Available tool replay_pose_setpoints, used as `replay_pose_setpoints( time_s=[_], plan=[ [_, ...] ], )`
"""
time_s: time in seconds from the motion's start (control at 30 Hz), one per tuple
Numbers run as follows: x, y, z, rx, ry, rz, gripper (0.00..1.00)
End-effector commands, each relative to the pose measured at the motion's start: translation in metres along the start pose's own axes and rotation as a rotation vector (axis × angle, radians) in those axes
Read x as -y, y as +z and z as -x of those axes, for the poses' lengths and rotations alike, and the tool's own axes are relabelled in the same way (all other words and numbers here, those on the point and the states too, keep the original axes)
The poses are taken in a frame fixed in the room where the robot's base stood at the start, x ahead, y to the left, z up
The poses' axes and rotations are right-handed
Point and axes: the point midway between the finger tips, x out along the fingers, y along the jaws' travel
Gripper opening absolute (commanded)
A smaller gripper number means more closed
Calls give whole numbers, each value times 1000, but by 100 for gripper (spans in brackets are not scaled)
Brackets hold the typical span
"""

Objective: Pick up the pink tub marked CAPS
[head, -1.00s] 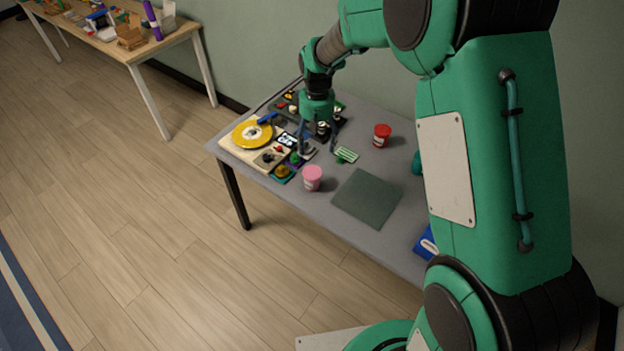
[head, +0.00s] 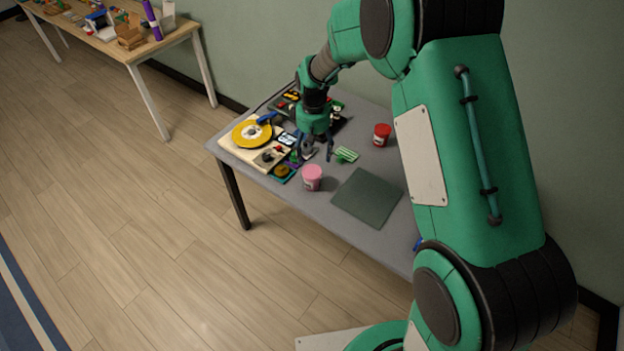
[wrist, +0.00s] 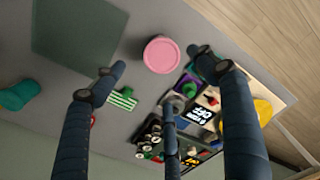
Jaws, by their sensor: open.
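The pink tub (head: 312,178) stands upright near the front edge of the grey table, left of a dark mat. I cannot read its label at this size. In the wrist view the pink tub (wrist: 161,55) shows from above, just beyond the fingertips and between their lines. My gripper (head: 315,157) is open and empty, above the table behind the tub and apart from it. In the wrist view the spread fingers of my gripper (wrist: 155,62) reach towards the tub's two sides without touching it.
A red tub (head: 382,135) stands at the back of the table. A green striped block (head: 346,155) lies behind the tub. A yellow disc (head: 252,134) and a cluttered board are on the left. The dark mat (head: 368,197) is bare. A wooden table (head: 150,50) stands farther off.

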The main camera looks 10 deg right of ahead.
Motion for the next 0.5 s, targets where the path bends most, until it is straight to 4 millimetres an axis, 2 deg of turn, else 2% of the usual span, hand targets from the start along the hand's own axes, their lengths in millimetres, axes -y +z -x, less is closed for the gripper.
replay_pose_setpoints(
  time_s=[0.03, 0.23, 0.5],
  plan=[
    [0, 0, -10, 2, -1, 0, 73],
    [0, 0, -39, 1, 0, 0, 73],
    [0, 0, -55, -1, 0, 0, 73]
  ],
)
